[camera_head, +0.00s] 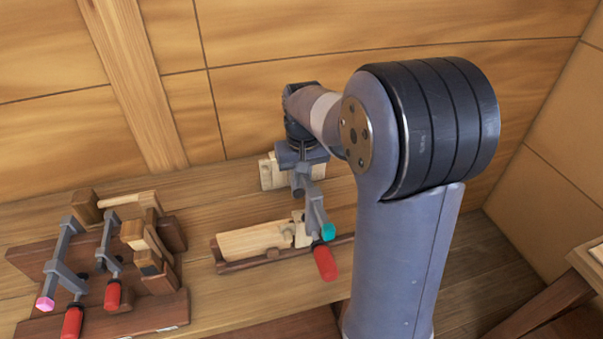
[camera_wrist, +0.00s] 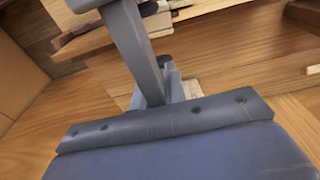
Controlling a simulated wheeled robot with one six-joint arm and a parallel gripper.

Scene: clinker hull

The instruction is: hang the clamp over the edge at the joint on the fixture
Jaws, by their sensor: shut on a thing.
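My gripper (camera_head: 302,186) is shut on a clamp (camera_head: 316,213) with a grey bar, a teal end and a red handle. The clamp hangs tilted at the right end of the fixture (camera_head: 227,266), with its red handle in front of it. The fixture is a dark wooden base carrying pale boards (camera_head: 255,241), with a small pale block by the clamp. I cannot tell whether the clamp touches the boards, and the joint is partly hidden by the clamp. In the wrist view a grey bar (camera_wrist: 133,42) stands up in front of the palm, blocking part of the fixture.
A dark wooden rack (camera_head: 165,314) at the left holds other red-handled clamps, one with a pink end (camera_head: 46,303). A pale block (camera_head: 272,174) stands at the wall behind my gripper. Bench top (camera_head: 222,305) is bare before the fixture. A wooden post (camera_head: 135,80) rises behind.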

